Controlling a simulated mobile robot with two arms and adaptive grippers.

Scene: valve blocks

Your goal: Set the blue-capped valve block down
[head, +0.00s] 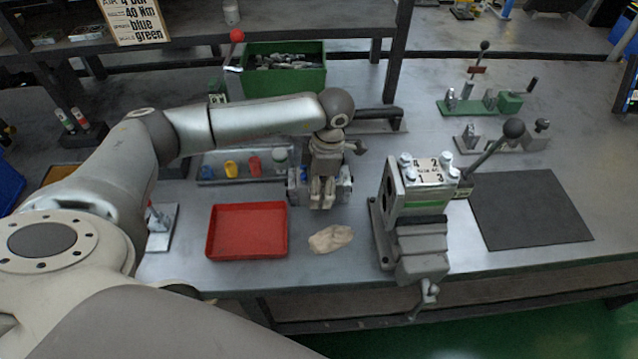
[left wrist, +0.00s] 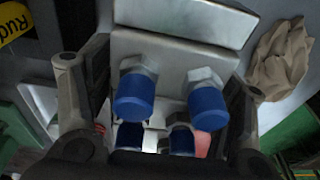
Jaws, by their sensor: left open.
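The blue-capped valve block (left wrist: 180,50) is a silver metal block with several blue-capped fittings (left wrist: 133,97) in the left wrist view. My left gripper, also in the left wrist view (left wrist: 160,80), is open, with one finger on each side of the block. Whether a finger touches it is unclear. My right gripper is not in view.
The red tray (head: 247,232) is empty. A crumpled beige cloth (head: 331,239) lies in front of the block. A vise (head: 420,250) with another valve block (head: 428,172) and lever stands to the right. A dark mat (head: 530,210) is bare. A green bin (head: 285,82) stands behind.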

